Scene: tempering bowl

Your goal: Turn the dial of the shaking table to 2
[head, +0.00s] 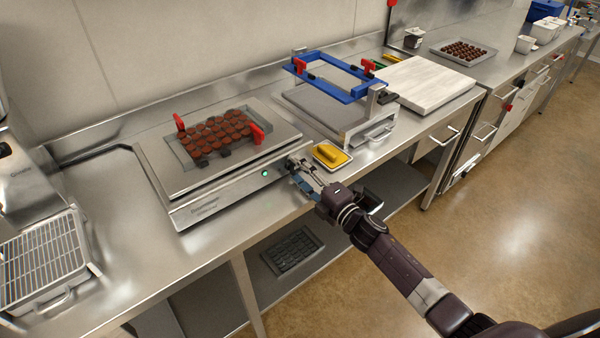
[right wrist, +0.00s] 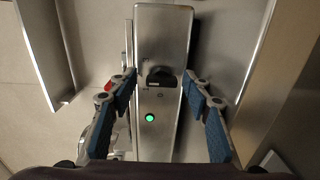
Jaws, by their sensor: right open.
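The shaking table (head: 228,191) is a low steel unit on the counter, with a tray of brown chocolates on top. A lit green light (head: 265,172) is on its front face and also shows in the right wrist view (right wrist: 150,117). The black dial (right wrist: 160,80) is in the right wrist view, above the light; its setting is too small to read, and my gripper hides it in the head view. My right gripper (head: 298,172) is open at the right end of the front face. In the wrist view its blue-padded fingers (right wrist: 160,77) stand either side of the dial, apart from it.
A yellow sponge (head: 331,154) in a dish lies right of my gripper. Behind it stands a blue frame (head: 340,75) on a steel stand. A white board (head: 423,84) lies further right. A wire rack (head: 42,258) stands at left. The floor in front is clear.

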